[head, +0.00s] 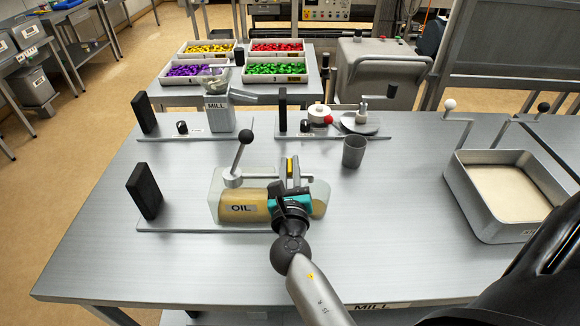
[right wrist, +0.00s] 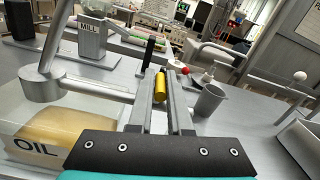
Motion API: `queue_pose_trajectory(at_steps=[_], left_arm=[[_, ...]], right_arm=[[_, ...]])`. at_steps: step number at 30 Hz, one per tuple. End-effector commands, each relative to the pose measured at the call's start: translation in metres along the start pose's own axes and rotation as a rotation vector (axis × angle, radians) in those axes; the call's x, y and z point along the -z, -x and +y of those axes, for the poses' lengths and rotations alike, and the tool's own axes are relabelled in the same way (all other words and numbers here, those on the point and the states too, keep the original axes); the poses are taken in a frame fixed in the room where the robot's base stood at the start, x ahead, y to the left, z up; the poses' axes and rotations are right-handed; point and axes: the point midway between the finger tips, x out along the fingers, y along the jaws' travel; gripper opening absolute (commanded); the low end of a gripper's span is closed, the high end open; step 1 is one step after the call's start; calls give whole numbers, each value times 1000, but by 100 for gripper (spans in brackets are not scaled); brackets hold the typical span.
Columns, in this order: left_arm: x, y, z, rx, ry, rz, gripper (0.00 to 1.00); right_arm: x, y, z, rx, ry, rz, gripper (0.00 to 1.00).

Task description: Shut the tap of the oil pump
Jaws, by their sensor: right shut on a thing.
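The oil pump has a clear tank (head: 218,186) of amber oil labelled OIL, on a flat grey base (head: 160,222). A lever with a black ball knob (head: 246,136) rises from its top. My right gripper (head: 291,172) is over the right part of the tank and hides some of it. It is shut on a small yellow piece, apparently the tap handle (right wrist: 160,86), which shows between the two fingers in the right wrist view (right wrist: 161,92). The spout and the tap's position are hidden or unclear. My left gripper is not in view.
A grey cup (head: 354,152) stands right of the pump, behind my right gripper. A mill (head: 219,113) and another device with a crank (head: 361,120) stand behind. A metal tray (head: 490,215) is at the right. The table's front left is clear.

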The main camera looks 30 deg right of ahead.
Motion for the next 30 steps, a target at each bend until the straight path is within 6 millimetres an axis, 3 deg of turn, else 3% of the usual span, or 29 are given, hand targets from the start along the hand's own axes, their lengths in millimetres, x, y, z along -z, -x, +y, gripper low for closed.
queue_pose_trajectory(at_steps=[14, 15, 21, 30], left_arm=[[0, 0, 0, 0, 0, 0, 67], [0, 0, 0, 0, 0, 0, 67], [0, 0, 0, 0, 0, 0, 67], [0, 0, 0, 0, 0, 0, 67]], right_arm=[[0, 0, 0, 11, 1, 3, 0], [0, 0, 0, 11, 1, 3, 21], [0, 0, 0, 11, 0, 3, 44], [0, 0, 0, 10, 0, 3, 47]])
